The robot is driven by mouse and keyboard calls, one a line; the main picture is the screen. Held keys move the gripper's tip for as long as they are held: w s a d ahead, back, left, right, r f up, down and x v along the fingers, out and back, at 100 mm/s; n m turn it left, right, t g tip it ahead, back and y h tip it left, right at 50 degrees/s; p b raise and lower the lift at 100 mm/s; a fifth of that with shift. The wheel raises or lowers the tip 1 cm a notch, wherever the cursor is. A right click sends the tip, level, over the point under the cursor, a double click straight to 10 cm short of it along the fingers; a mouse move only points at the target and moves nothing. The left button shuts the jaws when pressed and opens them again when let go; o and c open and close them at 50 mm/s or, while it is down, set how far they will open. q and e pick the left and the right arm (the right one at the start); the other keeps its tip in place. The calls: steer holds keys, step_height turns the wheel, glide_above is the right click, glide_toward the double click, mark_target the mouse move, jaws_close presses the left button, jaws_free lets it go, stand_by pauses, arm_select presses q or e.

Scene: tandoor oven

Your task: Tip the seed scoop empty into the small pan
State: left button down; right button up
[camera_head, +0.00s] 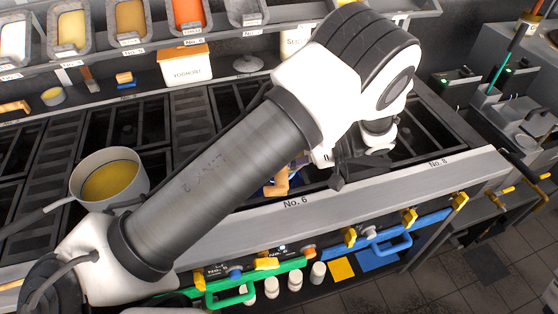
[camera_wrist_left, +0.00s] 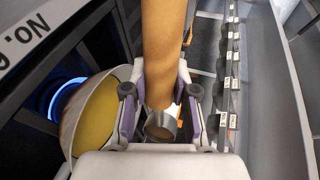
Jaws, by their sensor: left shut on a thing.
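The seed scoop shows in the left wrist view as a thick brown wooden handle (camera_wrist_left: 163,45) with a small metal bowl (camera_wrist_left: 161,126) at its lower end. My left gripper (camera_wrist_left: 160,92) is shut on the handle. A piece of wood (camera_head: 279,182) shows beside my left arm in the head view, mostly hidden by the arm. A pan (camera_wrist_left: 72,120) with yellow contents stands left of the gripper in the wrist view, apart from the scoop's bowl. A white pan with yellow contents (camera_head: 109,181) shows left in the head view; I cannot tell if they are the same. Seeds are not discernible.
A blue-glowing burner (camera_wrist_left: 65,95) lies beside the pan in the wrist view. The counter's front edge (camera_head: 390,175) carries number labels. Behind are a yoghurt box (camera_head: 186,70) and a shelf of ingredient trays (camera_head: 130,22). My left arm covers much of the counter.

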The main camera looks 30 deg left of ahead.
arm_select(q)
steer(key=shift+w+d+f+g+y+b, duration=0.15)
steer(key=shift+f+g+y+b, duration=0.2)
steer(key=shift+y+b, duration=0.35)
steer(key=shift+r+p, duration=0.3)
steer(key=shift+r, duration=0.1)
step_height(320, 180, up, 3)
steer(key=t+h+p, duration=0.1)
steer(key=h+p, duration=0.1)
steer(key=t+h+p, duration=0.1)
steer(key=h+p, duration=0.1)
steer(key=p, duration=0.1)
steer(key=shift+f+t, duration=0.15)
steer(key=shift+t, duration=0.1)
steer(key=shift+s+f+h, duration=0.1)
steer(key=shift+s+h, duration=0.1)
steer(key=shift+h, duration=0.1)
steer(key=shift+f, duration=0.25)
steer(key=shift+w, duration=0.2)
